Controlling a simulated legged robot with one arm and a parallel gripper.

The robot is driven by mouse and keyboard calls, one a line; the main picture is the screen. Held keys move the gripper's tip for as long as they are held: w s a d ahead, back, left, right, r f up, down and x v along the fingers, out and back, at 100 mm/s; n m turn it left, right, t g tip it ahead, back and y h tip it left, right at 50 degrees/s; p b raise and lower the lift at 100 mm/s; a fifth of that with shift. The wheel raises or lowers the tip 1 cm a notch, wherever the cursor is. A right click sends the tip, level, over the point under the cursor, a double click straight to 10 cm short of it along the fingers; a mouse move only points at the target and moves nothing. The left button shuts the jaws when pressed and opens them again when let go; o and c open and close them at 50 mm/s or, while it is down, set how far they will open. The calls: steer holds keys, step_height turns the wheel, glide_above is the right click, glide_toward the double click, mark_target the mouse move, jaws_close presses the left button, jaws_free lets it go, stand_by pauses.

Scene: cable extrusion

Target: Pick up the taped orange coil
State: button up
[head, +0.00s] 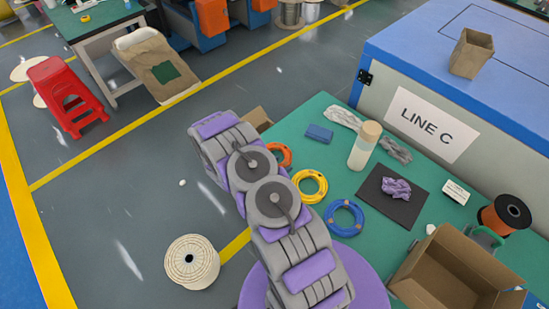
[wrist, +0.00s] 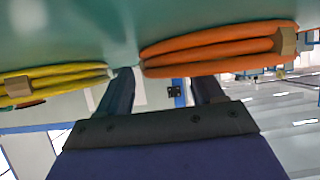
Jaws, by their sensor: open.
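The orange coil (wrist: 215,48) fills the upper right of the wrist view, with a tan tape band (wrist: 287,42) near its right end. In the head view the orange coil (head: 286,154) lies on the green table, partly hidden by my arm. My gripper (wrist: 165,78) is open and empty, close to the coil. One finger shows in the gap between the orange and yellow coils; the other finger's tip meets the orange coil's edge in the picture. I cannot tell whether they touch. My gripper is hidden behind my arm in the head view.
A yellow coil (head: 310,186) is beside the orange one, and a blue coil (head: 344,218) lies nearer. A bottle (head: 364,147), a blue block (head: 319,133), a dark mat (head: 408,212) and an open cardboard box (head: 430,262) are also on the green table.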

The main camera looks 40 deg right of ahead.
steer(key=shift+a, duration=0.3)
steer(key=shift+d+f, duration=0.1)
steer(key=shift+d, duration=0.8)
steer(key=c, duration=0.4)
steer(key=shift+s+a+f, duration=0.1)
steer(key=shift+a, duration=0.1)
steer(key=c, duration=0.8)
